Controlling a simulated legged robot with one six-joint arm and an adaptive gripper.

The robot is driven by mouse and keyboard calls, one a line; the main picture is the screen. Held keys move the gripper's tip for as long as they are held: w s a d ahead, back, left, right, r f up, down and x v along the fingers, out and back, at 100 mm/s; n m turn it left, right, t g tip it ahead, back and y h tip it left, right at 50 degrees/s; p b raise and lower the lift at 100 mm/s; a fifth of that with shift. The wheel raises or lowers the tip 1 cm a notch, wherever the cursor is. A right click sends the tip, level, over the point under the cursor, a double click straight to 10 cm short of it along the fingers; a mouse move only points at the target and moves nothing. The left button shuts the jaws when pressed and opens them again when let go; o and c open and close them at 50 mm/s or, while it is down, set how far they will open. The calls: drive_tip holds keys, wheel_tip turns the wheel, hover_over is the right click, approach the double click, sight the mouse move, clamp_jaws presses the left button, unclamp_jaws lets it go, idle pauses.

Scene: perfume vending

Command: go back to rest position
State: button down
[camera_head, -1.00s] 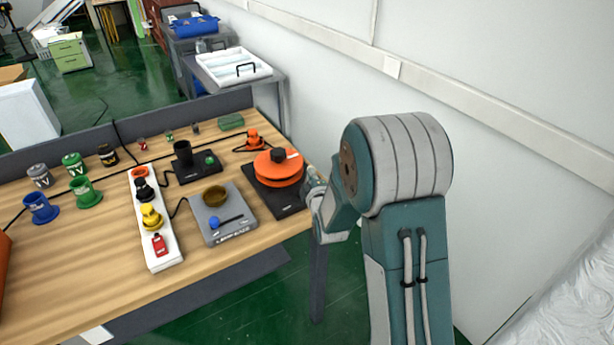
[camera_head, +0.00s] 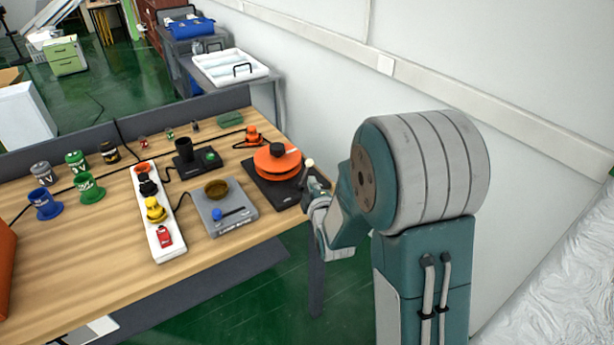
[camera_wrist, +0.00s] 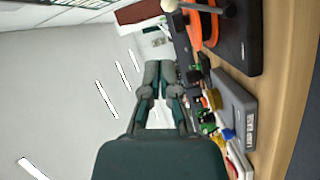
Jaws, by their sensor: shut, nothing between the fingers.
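My gripper (camera_wrist: 158,82) shows in the wrist view with its two fingers close together and nothing between them. It is shut and empty. In the head view my arm is folded at the right, off the table's right edge. Its wrist end is beside the black base with the orange disc (camera_head: 277,165), and the fingers cannot be made out there. In the wrist view the table and its objects lie to the right of the fingers, and the picture is turned on its side.
The wooden table (camera_head: 100,245) holds a white strip (camera_head: 171,243) with colored pieces, a grey scale (camera_head: 237,223), a black device (camera_head: 187,165) and several colored cups. A white wall (camera_head: 480,60) stands close on the right. Green floor is open below the table.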

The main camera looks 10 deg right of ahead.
drive_tip(key=s+a+r+m+g, duration=0.1)
drive_tip(key=s+r+m+g, duration=0.2)
drive_tip(key=s, duration=0.7)
drive_tip(key=s+a+r+m+g, duration=0.1)
drive_tip(key=s+r+m+g, duration=0.3)
drive_tip(key=s+m, duration=0.3)
drive_tip(key=s+r+m+g, duration=0.4)
drive_tip(key=s, duration=0.9)
drive_tip(key=shift+s+a+m+y, duration=0.3)
drive_tip(key=shift+s+a+m, duration=0.05)
drive_tip(key=shift+a+m, duration=0.05)
